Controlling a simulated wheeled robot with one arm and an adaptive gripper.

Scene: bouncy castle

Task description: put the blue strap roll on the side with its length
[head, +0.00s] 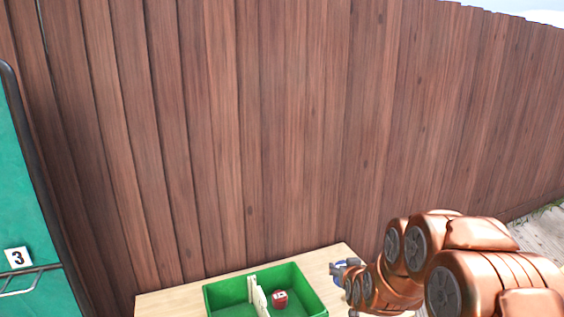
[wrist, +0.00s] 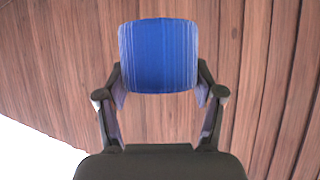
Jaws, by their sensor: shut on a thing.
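The blue strap roll (wrist: 158,55) is in the wrist view, held between the two fingers of my gripper (wrist: 160,92). My gripper is shut on it, and the wooden fence fills the view behind. In the head view my gripper (head: 343,270) is at the right edge of the table, mostly hidden by my copper arm, with a small bit of blue showing there. A green box (head: 222,294) with two compartments stands on the table, split by a pale divider (head: 257,292). A red roll (head: 280,299) with a white label sits in the right compartment. The left compartment looks empty where visible.
The light wooden table (head: 170,299) has bare top left of the box and a strip behind it. A tall brown plank fence (head: 250,130) stands behind. A green panel (head: 25,200) with a number 3 label (head: 18,258) is at the left.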

